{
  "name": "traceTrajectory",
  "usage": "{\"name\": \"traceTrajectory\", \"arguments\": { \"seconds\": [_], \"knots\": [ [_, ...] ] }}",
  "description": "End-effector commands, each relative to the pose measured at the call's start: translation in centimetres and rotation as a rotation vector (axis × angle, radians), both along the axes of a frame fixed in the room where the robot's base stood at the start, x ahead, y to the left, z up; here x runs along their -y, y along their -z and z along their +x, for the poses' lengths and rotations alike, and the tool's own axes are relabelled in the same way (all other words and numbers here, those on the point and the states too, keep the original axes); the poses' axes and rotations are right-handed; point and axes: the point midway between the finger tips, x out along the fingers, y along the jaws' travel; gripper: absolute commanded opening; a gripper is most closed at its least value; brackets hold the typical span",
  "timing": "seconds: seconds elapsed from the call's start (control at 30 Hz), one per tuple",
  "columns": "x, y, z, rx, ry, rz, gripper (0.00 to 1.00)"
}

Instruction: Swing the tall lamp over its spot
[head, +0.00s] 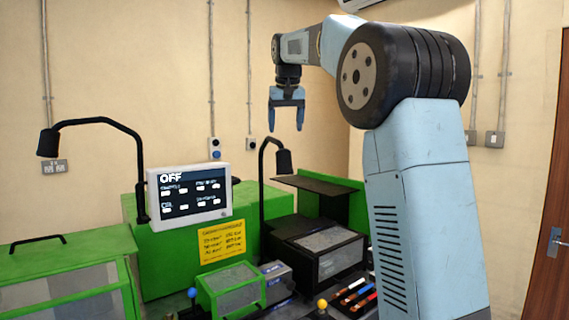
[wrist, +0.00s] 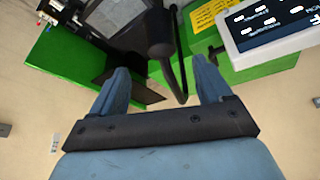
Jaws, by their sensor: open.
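Two black gooseneck lamps show in the head view; I cannot tell for sure which one the task calls tall. The left lamp (head: 105,121) arches from beside the display panel, its head hanging out to the left. The right lamp (head: 263,160) rises behind the dark machine box, and its head (head: 284,161) hangs to the right of its stem. My gripper (head: 286,124) is open and empty, pointing down above the right lamp's head in the head view. In the wrist view a black lamp head (wrist: 158,45) shows between and beyond the open fingers (wrist: 160,76), apart from them.
A white display panel (head: 190,192) reading OFF stands left of the right lamp. Green cabinets (head: 165,250), a yellow notice (head: 222,242) and a dark box with a window (head: 325,250) crowd the bench. Bare wall lies behind my gripper.

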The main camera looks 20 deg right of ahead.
Motion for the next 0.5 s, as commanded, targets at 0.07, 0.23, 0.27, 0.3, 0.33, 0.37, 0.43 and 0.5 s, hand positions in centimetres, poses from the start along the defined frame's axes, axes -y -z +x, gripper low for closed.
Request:
{"name": "traceTrajectory", "arguments": {
  "seconds": [0.07,0.23,0.27,0.3,0.33,0.37,0.43,0.5],
  "knots": [
    [0.0,0.0,0.4,-0.001,0.001,-0.002,0.78],
    [0.0,1.1,0.9,-0.004,0.001,-0.002,0.78],
    [0.0,1.5,1.1,-0.005,0.001,-0.002,0.78],
    [0.1,2.1,1.3,-0.004,0.001,-0.002,0.78],
    [0.1,2.5,1.4,-0.004,0.001,-0.002,0.78],
    [0.1,3.0,1.6,-0.005,0.001,-0.002,0.78],
    [0.2,4.1,2.1,-0.005,0.001,-0.002,0.78],
    [0.3,5.3,2.5,-0.005,0.002,-0.001,0.78]
  ]
}}
